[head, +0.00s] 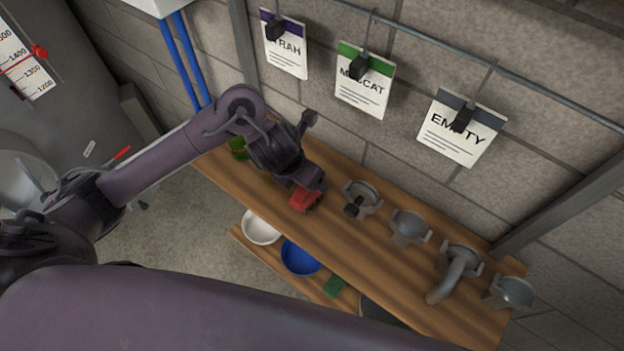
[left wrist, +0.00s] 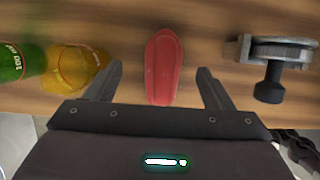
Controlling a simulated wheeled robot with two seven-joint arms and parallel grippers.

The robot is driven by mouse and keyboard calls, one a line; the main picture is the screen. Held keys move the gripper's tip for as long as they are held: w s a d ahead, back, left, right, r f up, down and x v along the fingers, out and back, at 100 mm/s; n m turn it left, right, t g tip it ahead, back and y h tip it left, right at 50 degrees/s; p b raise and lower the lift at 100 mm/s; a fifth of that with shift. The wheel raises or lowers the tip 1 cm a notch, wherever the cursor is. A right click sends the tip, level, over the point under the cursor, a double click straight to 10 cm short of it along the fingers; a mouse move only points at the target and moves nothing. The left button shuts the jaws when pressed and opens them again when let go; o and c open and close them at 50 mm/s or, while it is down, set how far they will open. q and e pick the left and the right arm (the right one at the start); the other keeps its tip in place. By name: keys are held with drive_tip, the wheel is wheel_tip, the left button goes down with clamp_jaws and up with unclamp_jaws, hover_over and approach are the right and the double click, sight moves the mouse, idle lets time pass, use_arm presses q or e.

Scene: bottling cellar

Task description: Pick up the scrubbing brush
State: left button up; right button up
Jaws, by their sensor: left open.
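The scrubbing brush (head: 305,199) has a red body and lies on the wooden shelf top, just below my left gripper in the head view. In the left wrist view the red brush (left wrist: 164,66) is centred, its near end between the two fingers. My left gripper (left wrist: 160,88) is open, with one finger on each side of the brush and a gap on both sides. I cannot tell how far the fingers are above the wood. In the head view my left gripper (head: 309,181) partly hides the brush. My right gripper is in neither view.
A green bottle (left wrist: 18,62) and a yellow one (left wrist: 75,70) lie left of the brush. A metal clamp fitting (left wrist: 275,55) is to its right, with several grey fittings beyond. A lower shelf holds a white bowl (head: 261,229) and a blue bowl (head: 299,259). A block wall stands behind.

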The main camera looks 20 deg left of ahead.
use_arm(q)
drive_tip(key=shift+d+f, duration=0.15)
drive_tip(key=shift+f, duration=0.6)
drive_tip(key=shift+s+d+f+b, duration=0.1)
drive_tip(key=shift+s+f+b, duration=0.05)
drive_tip(key=shift+s+b, duration=0.2)
drive_tip(key=shift+x, duration=2.05)
drive_tip(key=shift+w+f, duration=0.1)
drive_tip(key=shift+w, duration=0.2)
drive_tip(key=shift+s, duration=0.2)
drive_tip(key=shift+c, duration=0.6)
drive_tip(key=c, duration=1)
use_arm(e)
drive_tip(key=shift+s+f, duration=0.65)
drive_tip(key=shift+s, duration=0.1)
